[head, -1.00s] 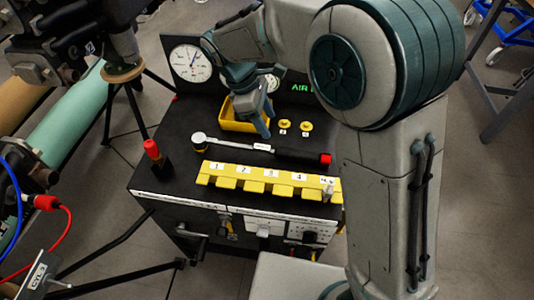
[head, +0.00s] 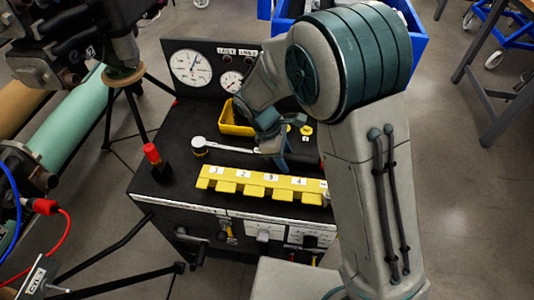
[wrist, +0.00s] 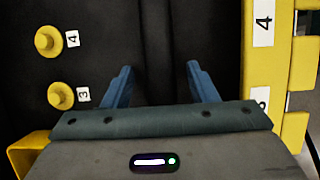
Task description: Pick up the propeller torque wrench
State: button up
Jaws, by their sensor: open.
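The torque wrench (head: 233,148) lies on the black bench top, with its round silver head at the left and its shaft running right. My gripper (head: 279,164) is over its handle part and hides much of it in the head view. In the wrist view a dark band, which looks like the black handle (wrist: 155,35), runs up the picture between the finger lines. My gripper (wrist: 158,68) is open there, its two blue fingers apart with nothing held. I cannot tell how high the fingertips are above the handle.
A yellow numbered strip (head: 260,184) lies in front of the wrench. A yellow tray (head: 234,122) and yellow knobs (wrist: 60,95) are behind it. A red-capped black object (head: 153,160) stands at the left. Gauges (head: 192,65) rise at the back.

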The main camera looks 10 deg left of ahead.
jog(key=shift+f, duration=0.2)
grip_shut()
jog(key=shift+r, duration=0.2)
notch_tip(320, 180, up, 4)
jog(key=shift+w, duration=0.1)
jog(key=s+d+r, duration=0.6)
jog(key=d, duration=0.4)
jog(key=shift+s+r, duration=0.15)
jog(key=shift+r, duration=0.2)
